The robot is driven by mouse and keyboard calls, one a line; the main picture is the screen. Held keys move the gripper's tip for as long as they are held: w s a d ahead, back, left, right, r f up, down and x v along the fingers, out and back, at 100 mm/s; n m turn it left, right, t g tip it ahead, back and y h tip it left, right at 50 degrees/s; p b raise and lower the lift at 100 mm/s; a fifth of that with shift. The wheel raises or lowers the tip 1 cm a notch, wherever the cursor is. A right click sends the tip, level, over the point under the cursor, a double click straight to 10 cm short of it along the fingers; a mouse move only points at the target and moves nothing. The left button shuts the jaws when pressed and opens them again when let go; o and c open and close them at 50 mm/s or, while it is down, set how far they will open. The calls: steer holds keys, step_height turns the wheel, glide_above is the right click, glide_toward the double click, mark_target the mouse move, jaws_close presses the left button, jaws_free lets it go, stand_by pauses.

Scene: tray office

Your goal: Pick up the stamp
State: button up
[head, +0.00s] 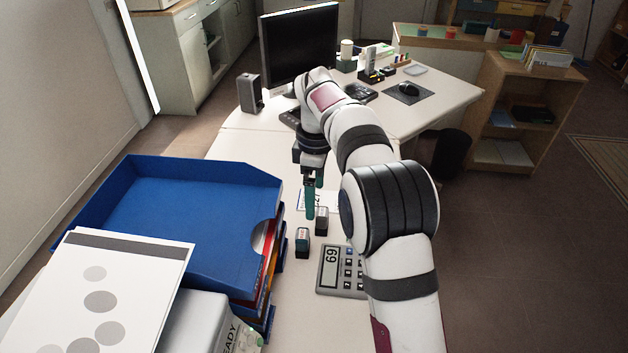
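Two small dark blocks that look like stamps stand on the white desk. The nearer stamp (302,240) has a pale and teal upper face. The other stamp (322,221) has a greyish upper part and stands just behind it to the right. My gripper (311,205) points down with teal fingers, close to both blocks in the picture. Its fingers are seen nearly edge-on, so their gap is hidden. I see nothing clearly held between them. Whether the fingertips touch a block cannot be told.
A blue letter tray stack (190,205) stands left of the gripper, its wall close by. A calculator (328,270) lies right of the blocks, partly behind my arm. A printed card (325,200) lies behind them. A monitor (300,45) and speaker (249,93) stand farther back.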

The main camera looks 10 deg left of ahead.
mark_target(307, 235)
steer(key=shift+n, duration=0.7)
steer(key=f, duration=0.5)
steer(key=a+f, duration=0.1)
steer(key=f, duration=0.5)
steer(key=a+f, duration=0.1)
steer(key=f, duration=0.5)
steer(key=shift+w+f, duration=0.2)
steer(key=shift+w, duration=0.15)
steer(key=c, duration=1.5)
steer(key=shift+d+r, duration=0.15)
steer(key=shift+r, duration=1)
steer(key=shift+d+r, duration=0.1)
steer(key=shift+r, duration=1.05)
steer(key=d+r, duration=0.2)
steer(key=d, duration=0.1)
steer(key=s+d+r, duration=0.1)
steer(key=d+r, duration=0.1)
steer(key=d, duration=0.2)
steer(key=s+d+r, duration=0.1)
steer(key=d+r, duration=0.1)
steer(key=d, duration=0.2)
steer(key=shift+s+r, duration=0.1)
steer(key=shift+r, duration=0.15)
